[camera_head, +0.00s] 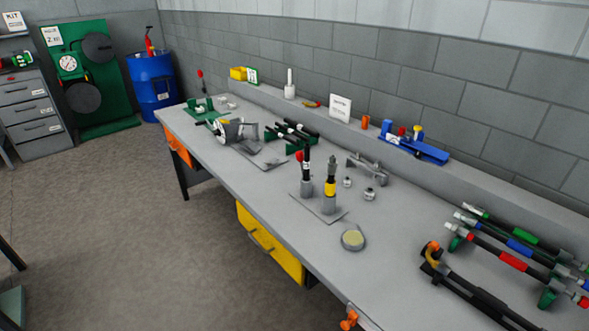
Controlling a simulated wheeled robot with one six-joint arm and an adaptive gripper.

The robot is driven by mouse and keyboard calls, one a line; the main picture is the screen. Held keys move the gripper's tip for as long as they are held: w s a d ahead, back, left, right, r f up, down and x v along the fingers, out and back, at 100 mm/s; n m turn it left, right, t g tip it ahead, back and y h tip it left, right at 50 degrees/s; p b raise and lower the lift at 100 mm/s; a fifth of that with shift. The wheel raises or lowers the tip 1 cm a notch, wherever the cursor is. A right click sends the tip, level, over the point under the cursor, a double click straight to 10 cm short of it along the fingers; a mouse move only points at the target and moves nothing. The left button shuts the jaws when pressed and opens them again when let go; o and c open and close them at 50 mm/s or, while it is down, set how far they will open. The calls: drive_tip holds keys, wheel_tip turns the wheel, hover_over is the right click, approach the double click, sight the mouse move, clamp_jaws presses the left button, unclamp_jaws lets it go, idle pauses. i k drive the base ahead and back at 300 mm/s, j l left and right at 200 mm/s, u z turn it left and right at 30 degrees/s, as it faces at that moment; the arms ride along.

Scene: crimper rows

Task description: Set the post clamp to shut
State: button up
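I cannot tell for sure which item is the post clamp. An orange clamp-like fitting (349,319) sits at the front edge of the bench, low in the picture and partly cut off. Two upright tools stand on a grey plate mid-bench: a dark one with a red knob (306,172) and one with a yellow band (330,187). A black tool with an orange curved end (436,256) lies at the right front. Whether any of these is open or shut is too small to tell. My gripper is not in view.
The long grey bench (285,236) runs from far left to near right against a block wall. A rack of coloured handled tools (510,259) stands at the right. A round tin (353,238) sits near the front edge.

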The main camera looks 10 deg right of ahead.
sight(299, 155)
drive_tip(key=i+j, duration=0.2)
drive_tip(key=j, duration=0.15)
drive_tip(key=i+j+z, duration=0.1)
drive_tip(key=j, duration=0.3)
drive_tip(key=i+j, duration=0.3)
drive_tip(key=i+j+z, duration=0.1)
drive_tip(key=j, duration=0.35)
drive_tip(key=i+j, duration=0.15)
drive_tip(key=i, duration=0.2)
drive_tip(key=i+j+z, duration=0.1)
drive_tip(key=i, duration=0.25)
drive_tip(key=i+j, duration=0.2)
drive_tip(key=i, duration=0.15)
